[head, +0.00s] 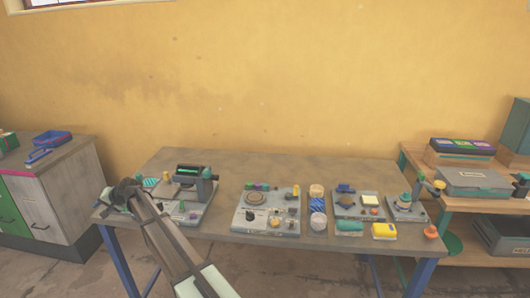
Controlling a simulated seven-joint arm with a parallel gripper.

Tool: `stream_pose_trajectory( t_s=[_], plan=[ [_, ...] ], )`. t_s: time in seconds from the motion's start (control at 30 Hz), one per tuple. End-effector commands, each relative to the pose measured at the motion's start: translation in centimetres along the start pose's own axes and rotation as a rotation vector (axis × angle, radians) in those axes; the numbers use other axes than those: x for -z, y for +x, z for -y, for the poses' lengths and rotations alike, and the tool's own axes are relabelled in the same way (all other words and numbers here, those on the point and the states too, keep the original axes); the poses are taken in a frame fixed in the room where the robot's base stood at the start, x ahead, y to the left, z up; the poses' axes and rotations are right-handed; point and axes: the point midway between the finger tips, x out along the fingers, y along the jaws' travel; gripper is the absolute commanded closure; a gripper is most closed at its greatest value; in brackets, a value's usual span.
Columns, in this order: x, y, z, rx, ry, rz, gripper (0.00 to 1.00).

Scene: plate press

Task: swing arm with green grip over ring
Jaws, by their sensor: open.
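My gripper (121,193) is at the left end of the table, in front of the left part of the grey press station (196,213). It is open, and nothing shows between its fingers. The station has a dark display with green text (188,170) and an upright post (207,186) on its right side. A small green knob (182,205) stands on its front. A smaller grey station (405,209) at the right has a post with a teal top and a yellow end. Which part is the green-grip swing arm, and where its ring is, is too small to tell.
A middle panel (266,222) carries a round dial and several knobs. The back of the table (270,167) is clear. A shelf stands right, a cabinet left.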

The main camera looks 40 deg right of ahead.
Motion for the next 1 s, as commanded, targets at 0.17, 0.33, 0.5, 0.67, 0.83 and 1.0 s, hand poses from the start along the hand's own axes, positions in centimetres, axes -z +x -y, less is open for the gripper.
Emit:
stream_pose_trajectory(
  t_s=[0.17,0.33,0.5,0.67,0.83,1.0],
  plan=[
    [8.9,-6.0,5.7,0.111,0.051,-0.12,0.6],
    [16.2,-12.8,10.7,0.215,0.092,-0.226,0.6],
    [21.9,-19.4,14.9,0.307,0.125,-0.313,0.6],
    [26.2,-25.4,17.5,0.371,0.142,-0.382,0.6],
    [29.9,-30.0,13.8,0.322,0.105,-0.433,0.6],
    [33.0,-34.1,8.0,0.224,0.049,-0.466,0.6]
  ],
)
